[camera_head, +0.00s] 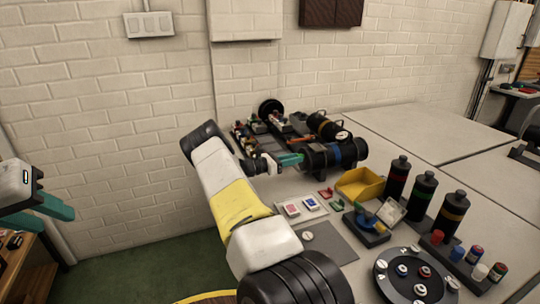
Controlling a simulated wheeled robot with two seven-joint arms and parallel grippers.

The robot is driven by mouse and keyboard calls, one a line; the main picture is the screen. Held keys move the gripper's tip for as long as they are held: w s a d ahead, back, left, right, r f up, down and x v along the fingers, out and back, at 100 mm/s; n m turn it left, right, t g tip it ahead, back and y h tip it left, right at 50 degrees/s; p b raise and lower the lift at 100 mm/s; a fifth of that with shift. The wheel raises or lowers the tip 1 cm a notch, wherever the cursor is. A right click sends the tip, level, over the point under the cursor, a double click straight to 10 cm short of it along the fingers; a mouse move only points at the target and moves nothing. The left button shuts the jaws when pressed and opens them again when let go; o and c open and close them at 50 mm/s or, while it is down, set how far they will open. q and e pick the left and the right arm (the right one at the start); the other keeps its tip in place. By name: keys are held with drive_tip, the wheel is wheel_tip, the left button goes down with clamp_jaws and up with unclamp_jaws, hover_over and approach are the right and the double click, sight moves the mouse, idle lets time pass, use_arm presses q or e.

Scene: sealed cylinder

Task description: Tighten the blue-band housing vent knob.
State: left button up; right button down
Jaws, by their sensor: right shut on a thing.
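My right gripper (297,159), with teal fingers, reaches the housing's left end and is shut on the vent knob there. The fingers hide the knob, so its turn cannot be seen. My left gripper (42,210) is at the far left, away from the housing, with its teal fingers apart and empty.
A second black housing with a yellowish band (322,125) lies just behind. A yellow bin (360,183), several upright black bottles (423,192) and a round dark tray (400,285) stand to the right. My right forearm covers the table's left front. Bare tabletop (420,130) lies at the back right.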

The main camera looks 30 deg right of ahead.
drive_tip(key=shift+n, duration=4.1)
drive_tip(key=c, duration=1.2)
unclamp_jaws()
drive_tip(key=a, duration=0.7)
drive_tip(key=shift+w+a, duration=0.4)
drive_tip(key=shift+w, duration=0.05)
